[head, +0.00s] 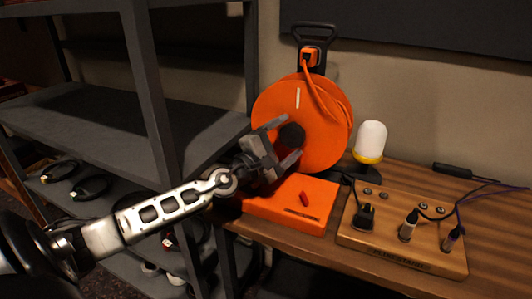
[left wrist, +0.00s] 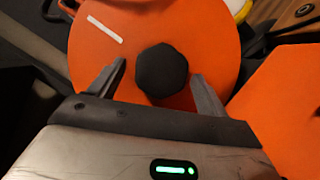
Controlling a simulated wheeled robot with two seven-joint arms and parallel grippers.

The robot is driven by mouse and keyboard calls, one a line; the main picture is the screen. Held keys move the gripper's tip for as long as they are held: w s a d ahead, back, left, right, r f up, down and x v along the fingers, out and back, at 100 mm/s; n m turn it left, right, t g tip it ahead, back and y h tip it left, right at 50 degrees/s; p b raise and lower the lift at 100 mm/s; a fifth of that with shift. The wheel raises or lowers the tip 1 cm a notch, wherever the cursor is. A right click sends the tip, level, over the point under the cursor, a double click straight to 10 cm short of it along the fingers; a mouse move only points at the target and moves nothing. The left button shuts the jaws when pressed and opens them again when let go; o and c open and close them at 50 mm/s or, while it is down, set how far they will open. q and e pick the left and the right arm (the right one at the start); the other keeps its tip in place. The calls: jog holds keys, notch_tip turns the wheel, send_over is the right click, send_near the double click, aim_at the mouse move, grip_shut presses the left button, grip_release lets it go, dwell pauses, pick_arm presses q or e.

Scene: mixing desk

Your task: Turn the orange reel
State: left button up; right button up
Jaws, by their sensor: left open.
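The orange reel (head: 322,140) stands upright at the back of the desk, with a white stripe (head: 297,98) on its upper face and a dark round knob (head: 292,135) at its centre. An orange cable and plug (head: 310,57) hang at its top. My left gripper (head: 280,145) is in front of the reel with its fingers apart. In the left wrist view the open fingers (left wrist: 160,85) point at the knob (left wrist: 162,75), one on each side, with gaps between. The reel's orange face (left wrist: 200,35) fills the background there. My right gripper is not in view.
An orange box (head: 290,212) with a small red piece lies in front of the reel. A lamp (head: 370,142) and a wooden socket board (head: 400,255) with plugs are to the right. A dark metal shelf (head: 150,120) stands at the left.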

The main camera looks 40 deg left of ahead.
pick_arm(q)
jog(key=s+a+f+b, duration=0.1)
jog(key=s+b, duration=0.4)
jog(key=s, duration=1)
jog(key=shift+a+f, duration=0.4)
jog(key=shift+f, duration=0.35)
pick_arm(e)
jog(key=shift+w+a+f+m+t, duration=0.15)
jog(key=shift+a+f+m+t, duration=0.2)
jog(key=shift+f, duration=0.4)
pick_arm(q)
jog(key=shift+s, duration=0.1)
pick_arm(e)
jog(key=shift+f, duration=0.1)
